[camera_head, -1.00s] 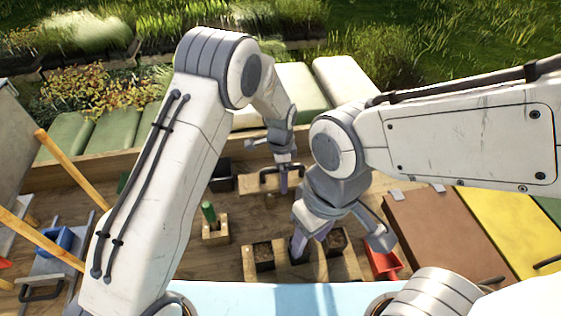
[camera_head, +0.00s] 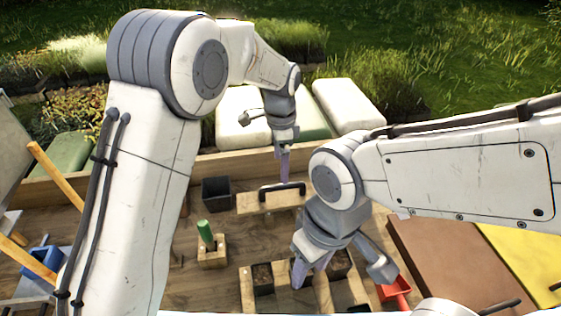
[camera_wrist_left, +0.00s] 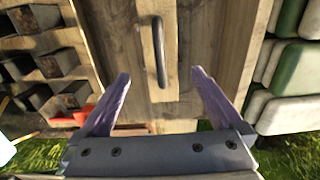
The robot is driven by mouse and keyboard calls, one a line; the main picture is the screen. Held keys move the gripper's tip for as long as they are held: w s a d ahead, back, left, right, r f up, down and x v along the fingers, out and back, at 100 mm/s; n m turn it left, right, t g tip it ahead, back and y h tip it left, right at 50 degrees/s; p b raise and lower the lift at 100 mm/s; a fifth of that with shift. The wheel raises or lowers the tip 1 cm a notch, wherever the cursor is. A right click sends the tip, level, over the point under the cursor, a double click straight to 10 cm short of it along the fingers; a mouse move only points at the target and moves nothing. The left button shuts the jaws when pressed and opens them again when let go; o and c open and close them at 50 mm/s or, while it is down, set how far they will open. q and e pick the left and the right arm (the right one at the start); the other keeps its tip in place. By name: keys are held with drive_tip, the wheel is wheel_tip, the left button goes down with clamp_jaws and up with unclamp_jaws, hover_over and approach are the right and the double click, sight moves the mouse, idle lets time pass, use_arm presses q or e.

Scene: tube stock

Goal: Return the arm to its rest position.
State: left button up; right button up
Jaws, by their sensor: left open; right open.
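My left gripper (camera_head: 284,165) is above the back of the wooden table, over a wooden block with a black handle (camera_head: 282,190). In the left wrist view the left gripper (camera_wrist_left: 160,88) has its purple fingers spread wide with nothing between them, and the black handle (camera_wrist_left: 159,50) lies below and beyond them. My right gripper (camera_head: 312,272) is low over the wooden pot rack (camera_head: 248,292) at the front; its fingers are partly hidden by its own wrist.
A green tube (camera_head: 206,235) stands in a small wooden block (camera_head: 212,257). An empty black pot (camera_head: 216,192) stands behind it. A red scoop (camera_head: 394,291) and a brown panel (camera_head: 440,250) lie at right. Cushions (camera_head: 348,105) lie beyond the table's back edge (camera_head: 225,160).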

use_arm(q)
drive_tip(key=s+a+n+t, duration=0.1)
drive_tip(key=s+a+n, duration=0.4)
drive_tip(key=a, duration=0.1)
drive_tip(key=s+a+n, duration=0.5)
drive_tip(key=a, duration=0.1)
drive_tip(key=s+a+f+n+t, duration=0.1)
drive_tip(key=s+a+n, duration=0.4)
drive_tip(key=a, duration=0.1)
drive_tip(key=shift+s+t, duration=0.3)
drive_tip(key=shift+s, duration=0.05)
drive_tip(key=s+d+r+m+g, duration=0.1)
drive_tip(key=s+d+r+m, duration=0.1)
drive_tip(key=s+d, duration=0.4)
drive_tip(key=s+d+r+m+g+h+b, duration=0.1)
drive_tip(key=s+d+r+m, duration=0.1)
drive_tip(key=s+d+m, duration=0.2)
drive_tip(key=s+d, duration=0.3)
drive_tip(key=s, duration=0.1)
drive_tip(key=shift+d+r+g, duration=0.15)
drive_tip(key=shift+r+g, duration=0.1)
drive_tip(key=shift+g, duration=0.05)
drive_tip(key=shift+s, duration=0.1)
